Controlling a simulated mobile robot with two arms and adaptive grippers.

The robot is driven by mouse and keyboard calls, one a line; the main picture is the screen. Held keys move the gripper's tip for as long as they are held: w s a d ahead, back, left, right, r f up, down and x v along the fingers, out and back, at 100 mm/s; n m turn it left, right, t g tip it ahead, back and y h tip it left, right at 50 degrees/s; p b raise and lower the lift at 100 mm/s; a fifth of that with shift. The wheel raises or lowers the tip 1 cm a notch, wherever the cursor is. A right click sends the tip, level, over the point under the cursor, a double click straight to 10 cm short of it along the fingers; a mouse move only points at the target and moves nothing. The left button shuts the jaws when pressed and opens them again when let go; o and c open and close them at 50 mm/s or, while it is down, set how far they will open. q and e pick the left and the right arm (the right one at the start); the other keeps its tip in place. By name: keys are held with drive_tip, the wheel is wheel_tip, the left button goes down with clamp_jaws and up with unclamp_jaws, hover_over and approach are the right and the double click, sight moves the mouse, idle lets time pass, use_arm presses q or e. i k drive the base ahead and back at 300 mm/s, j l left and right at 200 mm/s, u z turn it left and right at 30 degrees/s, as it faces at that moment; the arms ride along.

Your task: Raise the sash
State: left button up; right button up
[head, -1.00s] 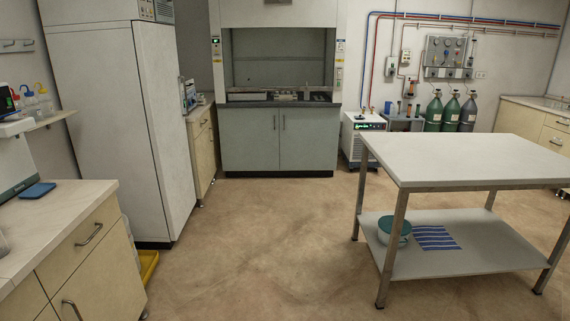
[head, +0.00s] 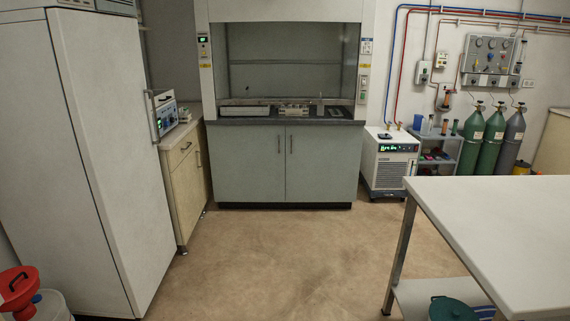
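The fume hood stands against the back wall above a grey two-door cabinet (head: 284,165). Its sash (head: 285,58) looks like a glass pane in the hood's front opening. I cannot tell exactly where its lower edge sits. Below it, a dark worktop (head: 330,122) holds a few low items. A control panel with a green display (head: 203,45) is on the hood's left post. The hood is across the floor from me, out of reach. Neither of my grippers shows in the head view.
A tall white cabinet (head: 110,150) stands at left, with a red-lidded bin (head: 20,290) near it. A white table (head: 500,225) is at right. A chiller (head: 390,160) and gas cylinders (head: 494,140) stand right of the hood. The floor between is clear.

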sight(248, 102)
drive_tip(key=i, duration=2.35)
